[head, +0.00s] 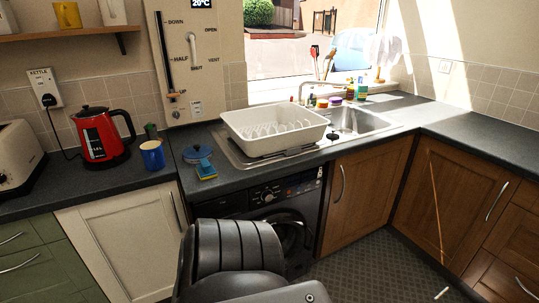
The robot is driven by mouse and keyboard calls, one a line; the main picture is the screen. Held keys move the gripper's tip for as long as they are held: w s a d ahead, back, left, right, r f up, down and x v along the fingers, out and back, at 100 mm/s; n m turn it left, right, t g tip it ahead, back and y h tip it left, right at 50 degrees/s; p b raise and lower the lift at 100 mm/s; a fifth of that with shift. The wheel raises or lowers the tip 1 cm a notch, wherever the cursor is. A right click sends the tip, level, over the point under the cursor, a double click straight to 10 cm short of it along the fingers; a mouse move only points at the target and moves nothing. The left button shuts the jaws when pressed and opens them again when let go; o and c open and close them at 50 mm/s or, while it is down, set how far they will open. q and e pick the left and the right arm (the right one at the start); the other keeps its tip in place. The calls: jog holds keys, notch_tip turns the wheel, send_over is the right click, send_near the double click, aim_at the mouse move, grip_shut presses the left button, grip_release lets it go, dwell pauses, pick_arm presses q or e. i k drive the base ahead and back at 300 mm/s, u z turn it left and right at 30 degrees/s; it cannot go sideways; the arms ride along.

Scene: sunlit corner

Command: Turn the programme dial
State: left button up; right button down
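The black washing machine (318,215) stands under the counter, below the sink. Its control panel (290,190) runs along its top edge. The round programme dial (268,197) sits on this panel, dark with a lighter rim; its pointer setting is too small to read. The round door (293,236) below is partly hidden by a dark grey link of my arm, which fills the bottom middle of the view. Neither of my grippers shows, so their distance from the dial cannot be told.
The counter edge overhangs the panel. A white dish rack (275,128) stands by the sink (352,121). The floor (375,268) at right is mostly clear.

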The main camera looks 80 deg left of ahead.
aim_at(268, 197)
jog(key=i, duration=0.4)
jog(key=u, duration=2.5)
